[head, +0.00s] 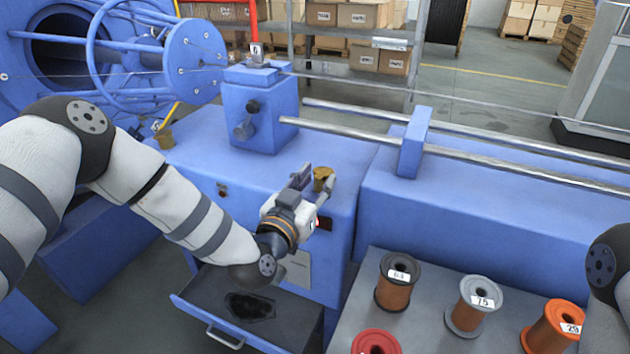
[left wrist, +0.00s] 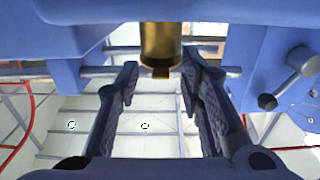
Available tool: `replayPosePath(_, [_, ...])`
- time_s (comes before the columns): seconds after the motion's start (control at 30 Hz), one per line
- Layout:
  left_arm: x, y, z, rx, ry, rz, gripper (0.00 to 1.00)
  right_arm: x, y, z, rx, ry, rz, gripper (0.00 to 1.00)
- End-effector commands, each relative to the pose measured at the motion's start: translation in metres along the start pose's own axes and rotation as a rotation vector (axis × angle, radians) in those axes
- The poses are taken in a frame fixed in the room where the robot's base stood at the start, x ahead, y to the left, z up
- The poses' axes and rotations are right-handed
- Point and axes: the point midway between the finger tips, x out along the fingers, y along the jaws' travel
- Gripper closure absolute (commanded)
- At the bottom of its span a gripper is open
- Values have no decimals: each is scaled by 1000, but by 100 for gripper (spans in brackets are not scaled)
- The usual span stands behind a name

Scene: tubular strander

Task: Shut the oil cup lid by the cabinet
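A small brass oil cup (head: 323,174) stands on the blue machine top near its front edge. Its lid is too small and partly hidden by my gripper to tell its angle. My left gripper (head: 314,183) is open, with a finger on either side of the cup's near side. In the left wrist view, the brass cup (left wrist: 160,42) is ahead between the open fingers (left wrist: 160,75), with a small tab at its lower end; no contact is evident. A second brass cup (head: 164,138) stands at the left end of the machine top. My right gripper is out of view.
A blue block with a knob (head: 262,115) stands behind the gripper, with steel rods (head: 480,155) running right. An open drawer (head: 205,312) is below my left arm. Wire spools (head: 396,283) stand on a grey table. A grey cabinet (head: 600,80) is at back right.

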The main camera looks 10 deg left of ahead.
Motion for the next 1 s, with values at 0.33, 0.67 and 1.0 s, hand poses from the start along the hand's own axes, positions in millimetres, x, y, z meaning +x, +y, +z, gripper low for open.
replayPosePath(0.33, [0, -3, 17, 3, 138, -7, 100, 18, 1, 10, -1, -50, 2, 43])
replayPosePath(0.67, [1, -6, 11, 5, 179, -15, 100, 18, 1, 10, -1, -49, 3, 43])
replayPosePath(1.0, [0, -3, 11, 3, 177, -8, 43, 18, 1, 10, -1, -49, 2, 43])
